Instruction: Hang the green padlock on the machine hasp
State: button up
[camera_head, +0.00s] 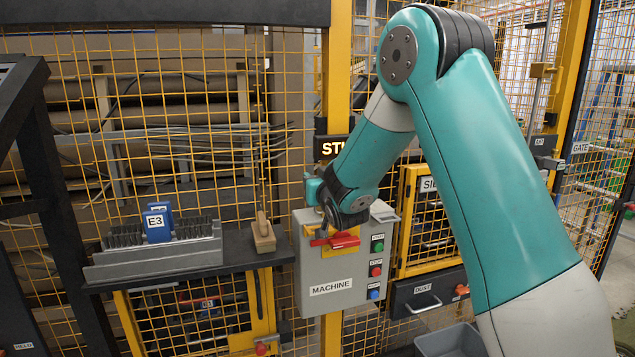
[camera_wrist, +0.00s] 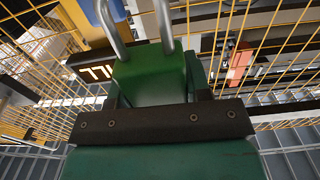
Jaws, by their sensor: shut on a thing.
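The green padlock (camera_wrist: 150,78) fills the upper middle of the wrist view, with its steel shackle (camera_wrist: 166,25) pointing up and cut off by the top edge. My gripper (camera_wrist: 155,100) is shut on the padlock's body. In the head view my gripper (camera_head: 322,222) is in front of the upper left of the grey MACHINE box (camera_head: 328,275). A red part (camera_head: 342,240) on a yellow plate, seemingly the machine hasp, lies just below and right of it. I cannot make out the padlock in the head view, nor whether its shackle touches the hasp.
START, STOP and another button line the box's right side. A dark shelf (camera_head: 265,250) at left bears a grey slotted rack (camera_head: 150,262) with blue E3 tags and a wooden-handled tool (camera_head: 263,232). Yellow mesh fencing stands behind. A grey bin (camera_head: 450,341) sits below right.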

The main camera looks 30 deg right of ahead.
aim_at(318, 211)
jog(key=shift+f+b, duration=1.15)
jog(key=shift+f, duration=0.3)
jog(key=shift+b, duration=0.95)
dwell(0.6)
jog(key=shift+f+b, duration=2.55)
jog(key=shift+b, duration=0.2)
jog(key=o, duration=1.1)
jog(key=shift+o, duration=0.2)
jog(key=shift+s, duration=0.15)
jog(key=b+v, duration=0.9)
jog(key=v, duration=0.8)
jog(key=shift+b, duration=0.4)
